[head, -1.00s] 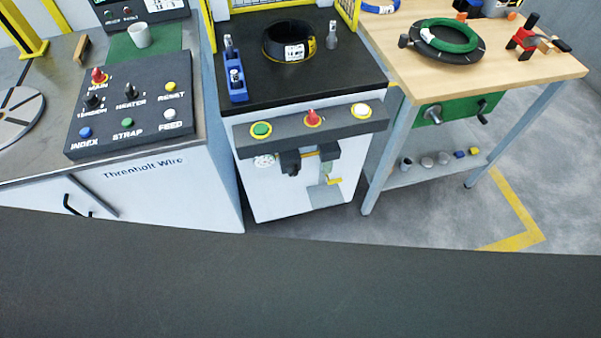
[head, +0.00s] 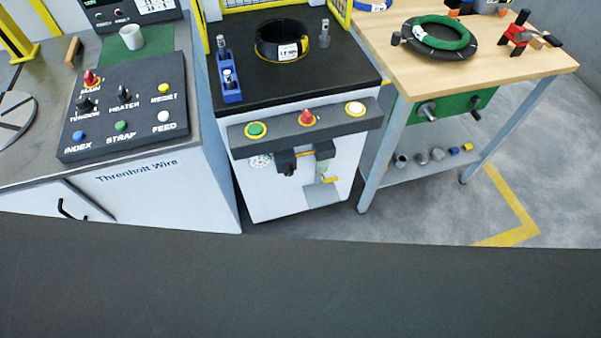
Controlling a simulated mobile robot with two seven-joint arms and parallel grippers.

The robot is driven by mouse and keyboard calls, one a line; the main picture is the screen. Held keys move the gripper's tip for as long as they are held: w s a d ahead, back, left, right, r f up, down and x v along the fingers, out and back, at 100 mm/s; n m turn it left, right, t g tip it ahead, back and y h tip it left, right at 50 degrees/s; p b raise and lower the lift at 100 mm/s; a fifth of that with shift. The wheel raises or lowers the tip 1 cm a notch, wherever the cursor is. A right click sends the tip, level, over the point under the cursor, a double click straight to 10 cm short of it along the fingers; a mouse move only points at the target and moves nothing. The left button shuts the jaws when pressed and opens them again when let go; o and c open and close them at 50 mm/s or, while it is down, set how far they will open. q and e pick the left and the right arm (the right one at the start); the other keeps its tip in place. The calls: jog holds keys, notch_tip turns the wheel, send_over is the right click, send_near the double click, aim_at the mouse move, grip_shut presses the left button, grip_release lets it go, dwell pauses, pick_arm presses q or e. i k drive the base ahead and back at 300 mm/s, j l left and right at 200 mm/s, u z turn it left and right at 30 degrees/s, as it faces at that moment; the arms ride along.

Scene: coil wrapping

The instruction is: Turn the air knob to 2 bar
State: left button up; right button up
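The air unit hangs under the button bar on the front of the middle machine in the head view. Its round white gauge (head: 260,161) is at the left, too small to read. Beside it is a black part (head: 286,163), which looks like the air knob, but its setting cannot be made out. A yellow lever (head: 329,180) and a grey part are to its right. Neither of my grippers is in view.
A button bar (head: 305,124) with green, red and white buttons sticks out above the air unit. A control panel (head: 125,107) stands at left, a wooden workbench (head: 420,80) at right. A dark surface (head: 300,290) fills the foreground.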

aim_at(287, 169)
jog(key=l+u, duration=0.25)
jog(key=u, duration=0.2)
jog(key=i+l+u, duration=0.1)
jog(key=l+u, duration=0.15)
jog(key=u, duration=0.2)
jog(key=l+u, duration=0.2)
jog(key=l, duration=0.25)
jog(key=k+l+u, duration=0.15)
jog(key=l, duration=0.9)
jog(key=k+l, duration=0.15)
jog(key=l, duration=0.45)
jog(key=u, duration=0.05)
